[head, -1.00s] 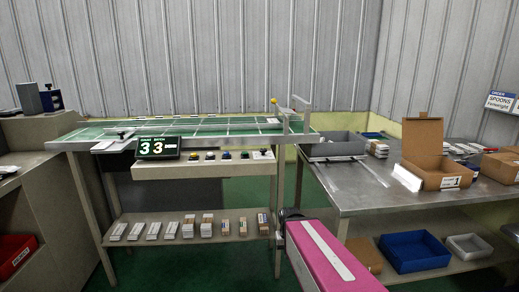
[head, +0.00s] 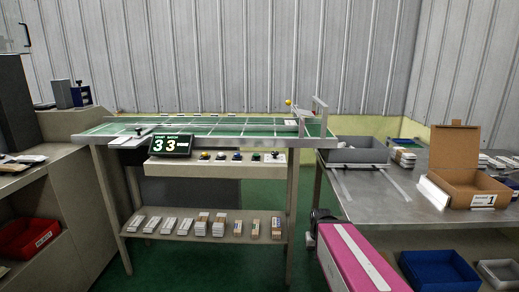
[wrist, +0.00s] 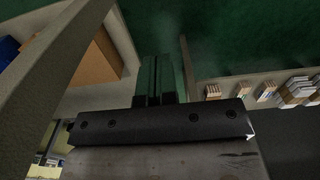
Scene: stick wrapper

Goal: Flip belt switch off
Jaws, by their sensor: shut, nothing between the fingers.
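The control panel (head: 215,168) is a beige box under the front edge of the green conveyor belt (head: 215,127). Several coloured buttons run along its top. At its right end is a small white plate with a small switch (head: 276,156); its position is too small to tell. My gripper (wrist: 161,65) shows in the wrist view with its fingers together and empty. It points over green floor, beside a shelf of stacked sticks, and no switch shows there. In the head view my pink arm is at the lower right, right of and below the panel.
A counter display (head: 170,145) stands at the panel's left. The lower shelf (head: 205,237) holds several stick stacks. A side counter with a red bin (head: 27,240) is at the left.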

